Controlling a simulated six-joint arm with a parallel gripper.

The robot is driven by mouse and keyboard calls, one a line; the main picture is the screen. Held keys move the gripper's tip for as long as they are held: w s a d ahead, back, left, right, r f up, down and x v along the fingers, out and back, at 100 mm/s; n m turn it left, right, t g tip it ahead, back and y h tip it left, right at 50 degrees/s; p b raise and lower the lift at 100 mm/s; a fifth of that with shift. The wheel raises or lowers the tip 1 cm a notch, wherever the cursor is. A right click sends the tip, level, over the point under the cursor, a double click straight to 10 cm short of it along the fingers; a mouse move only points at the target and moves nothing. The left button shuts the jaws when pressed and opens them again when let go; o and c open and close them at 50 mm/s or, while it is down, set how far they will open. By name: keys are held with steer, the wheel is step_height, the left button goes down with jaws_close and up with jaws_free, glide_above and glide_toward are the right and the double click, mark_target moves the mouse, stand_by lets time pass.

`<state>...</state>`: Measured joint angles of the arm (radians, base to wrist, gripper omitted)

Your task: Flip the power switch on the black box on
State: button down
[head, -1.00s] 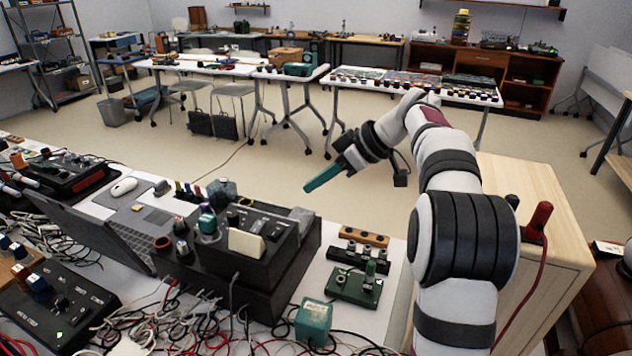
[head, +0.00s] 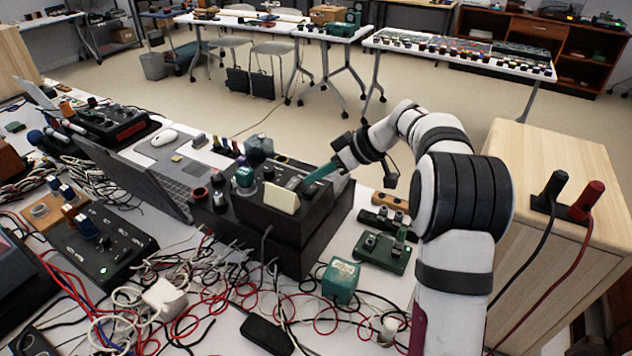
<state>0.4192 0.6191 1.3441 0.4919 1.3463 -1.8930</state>
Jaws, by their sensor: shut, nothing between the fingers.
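The black box (head: 330,222) in the middle of the table carries knobs and small controls on its top. A cream square piece (head: 281,198) stands at its near edge. I cannot tell which control is the power switch or how it is set. My gripper (head: 308,182) has teal fingers, shut and empty. It points down and left, with its tips over the right part of the box's top. I cannot tell whether the tips touch it.
Tangled cables (head: 215,295) cover the table in front of the box. A laptop (head: 140,180) stands at its left, and another black box with a green light (head: 105,250) is further left. A green board (head: 383,252) and a teal block (head: 340,280) lie to the right.

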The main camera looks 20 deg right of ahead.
steer(key=shift+s+a+f, duration=0.1)
steer(key=shift+f, duration=0.85)
